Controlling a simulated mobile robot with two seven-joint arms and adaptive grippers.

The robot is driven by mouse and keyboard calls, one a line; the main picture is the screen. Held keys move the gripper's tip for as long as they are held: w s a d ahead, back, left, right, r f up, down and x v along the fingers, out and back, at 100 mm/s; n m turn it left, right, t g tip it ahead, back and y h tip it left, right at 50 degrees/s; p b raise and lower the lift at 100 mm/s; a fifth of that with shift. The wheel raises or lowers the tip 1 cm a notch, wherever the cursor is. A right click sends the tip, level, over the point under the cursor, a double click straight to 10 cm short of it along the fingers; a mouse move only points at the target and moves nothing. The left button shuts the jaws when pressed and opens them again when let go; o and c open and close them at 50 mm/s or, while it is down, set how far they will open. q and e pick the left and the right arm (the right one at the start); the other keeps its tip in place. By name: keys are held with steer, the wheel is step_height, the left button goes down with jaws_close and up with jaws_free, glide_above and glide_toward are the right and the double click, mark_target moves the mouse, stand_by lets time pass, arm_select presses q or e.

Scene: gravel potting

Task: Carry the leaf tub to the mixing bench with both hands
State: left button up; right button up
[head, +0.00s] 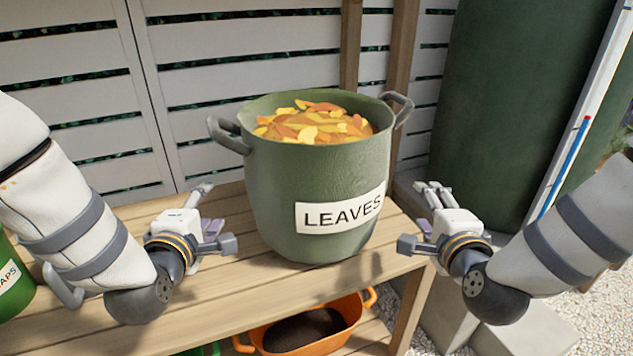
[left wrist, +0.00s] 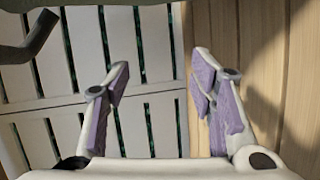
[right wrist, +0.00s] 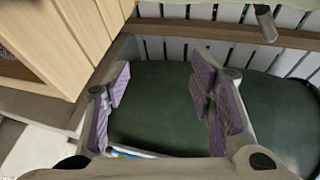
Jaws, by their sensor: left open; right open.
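The leaf tub (head: 300,190) is a green tub with a white LEAVES label. It stands upright on a wooden slatted bench and holds orange and yellow leaves (head: 315,122). It has a grey handle on each side, the left handle (head: 229,135) and the right handle (head: 399,108). My left gripper (head: 218,215) is open and empty, left of the tub and below its left handle. My right gripper (head: 420,215) is open and empty, right of the tub and below its right handle. In the left wrist view a dark handle part (left wrist: 28,38) shows at the top left.
An orange container (head: 310,335) with dark contents sits on a lower shelf. A green bin (head: 14,275) stands at the left edge. A large dark green cylinder (head: 515,110) stands behind at right, with a white slatted wall (head: 215,85) behind the bench. Gravel (head: 590,310) lies at right.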

arm_select(q)
steer(key=d+x, duration=0.1)
steer(key=x, duration=1)
steer(key=shift+w+d, duration=0.25)
arm_select(e)
steer(key=a+x, duration=0.1)
steer(key=x, duration=1)
steer(key=shift+w+a, duration=0.25)
steer(key=shift+a, duration=0.05)
arm_select(q)
steer(key=shift+f, duration=0.1)
arm_select(e)
steer(key=shift+f, duration=0.1)
